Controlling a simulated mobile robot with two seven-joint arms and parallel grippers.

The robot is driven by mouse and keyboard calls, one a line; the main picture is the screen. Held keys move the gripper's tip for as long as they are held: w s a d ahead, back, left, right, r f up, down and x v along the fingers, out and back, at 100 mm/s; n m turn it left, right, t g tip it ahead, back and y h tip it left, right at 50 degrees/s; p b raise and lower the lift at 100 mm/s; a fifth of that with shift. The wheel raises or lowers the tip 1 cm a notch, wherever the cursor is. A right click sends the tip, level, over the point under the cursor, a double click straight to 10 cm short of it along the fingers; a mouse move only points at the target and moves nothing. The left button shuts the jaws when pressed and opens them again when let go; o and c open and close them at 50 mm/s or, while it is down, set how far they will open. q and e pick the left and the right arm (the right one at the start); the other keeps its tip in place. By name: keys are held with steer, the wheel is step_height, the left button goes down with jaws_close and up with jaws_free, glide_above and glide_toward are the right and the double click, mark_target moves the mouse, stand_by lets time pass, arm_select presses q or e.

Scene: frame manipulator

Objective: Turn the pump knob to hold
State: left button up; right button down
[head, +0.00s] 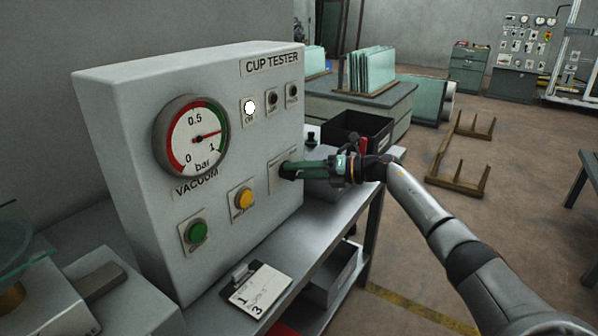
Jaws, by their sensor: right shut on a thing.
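The pump knob (285,170) is a small dark knob on the right part of the grey cup tester's front panel. My right gripper (293,170) reaches in from the right with its green fingers shut on the knob. The fingers hide most of the knob, so I cannot tell which way it points. The label plate (283,158) around it is partly covered and too small to read. My left gripper is not in view.
The cup tester (120,130) stands on a grey bench. Green (195,232) and yellow (243,198) buttons sit below.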

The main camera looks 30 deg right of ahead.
steer(key=shift+c, duration=1.2)
jaws_free()
arm_select(q)
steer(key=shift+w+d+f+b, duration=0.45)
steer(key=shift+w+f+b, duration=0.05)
steer(key=shift+b, duration=0.5)
arm_select(e)
steer(key=v, duration=1.2)
steer(key=shift+s+d, duration=0.15)
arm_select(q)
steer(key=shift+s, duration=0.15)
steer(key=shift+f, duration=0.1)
